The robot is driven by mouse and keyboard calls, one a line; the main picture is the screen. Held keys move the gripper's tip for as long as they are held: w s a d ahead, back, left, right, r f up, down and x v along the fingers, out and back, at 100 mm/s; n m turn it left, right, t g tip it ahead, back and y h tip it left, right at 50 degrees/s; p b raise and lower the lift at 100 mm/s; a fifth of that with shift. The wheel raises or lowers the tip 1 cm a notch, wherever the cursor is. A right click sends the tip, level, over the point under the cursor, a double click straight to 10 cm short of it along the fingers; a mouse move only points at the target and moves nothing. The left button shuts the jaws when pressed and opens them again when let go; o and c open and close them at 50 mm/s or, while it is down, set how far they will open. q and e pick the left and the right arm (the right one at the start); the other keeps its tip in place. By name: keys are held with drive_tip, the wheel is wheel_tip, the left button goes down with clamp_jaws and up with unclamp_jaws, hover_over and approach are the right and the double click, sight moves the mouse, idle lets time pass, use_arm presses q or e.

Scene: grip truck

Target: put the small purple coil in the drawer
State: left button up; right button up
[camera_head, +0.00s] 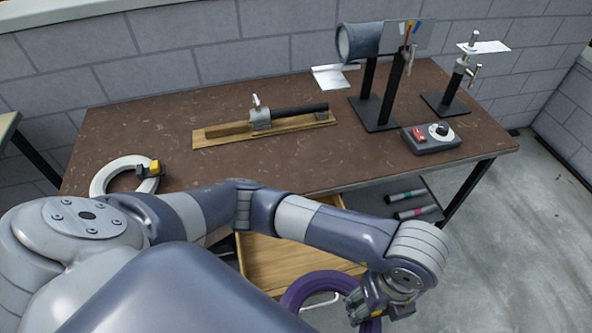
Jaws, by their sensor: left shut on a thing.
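The purple coil (296,291) is a ring at the bottom of the head view. My left gripper (358,312) is shut on its right side, and the fingers partly hide it. The open wooden drawer (262,262) sticks out from under the table, just behind and to the left of the coil. The coil overlaps the drawer's front right part in the picture. I cannot tell whether it is above the drawer or in front of it. My left arm crosses over the drawer and hides part of it. My right gripper is not in view.
The brown table (200,175) carries a white ring (105,175) with a yellow-black piece, a wooden board with a rod fixture (262,118), a black stand with a cylinder (360,42) and a grey control box (432,138). Marker-like tubes (412,196) lie on a shelf below. Floor at right is clear.

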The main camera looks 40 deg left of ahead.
use_arm(q)
drive_tip(key=shift+w+a+f+n+p, duration=0.1)
drive_tip(key=shift+w+a+n+p, duration=0.2)
drive_tip(key=w+a+f+t+y+b, duration=0.2)
drive_tip(key=w+a+y, duration=0.1)
drive_tip(key=w+a, duration=1.15)
drive_tip(key=x, duration=0.3)
drive_tip(key=b+x, duration=0.1)
drive_tip(key=x, duration=0.2)
drive_tip(key=s+x, duration=0.1)
drive_tip(key=x, duration=0.3)
drive_tip(key=shift+s+a+f+b, duration=0.1)
drive_tip(key=shift+a+f+b, duration=0.05)
drive_tip(key=shift+a+b, duration=0.2)
drive_tip(key=shift+a+f+h, duration=0.1)
drive_tip(key=shift+h, duration=0.2)
drive_tip(key=shift+w+a+g+h+p, duration=0.55)
drive_tip(key=shift+g+h+p, duration=0.4)
drive_tip(key=shift+p, duration=0.2)
drive_tip(key=shift+d+f+h, duration=0.1)
drive_tip(key=shift+f+h, duration=0.15)
drive_tip(key=shift+f, duration=1.2)
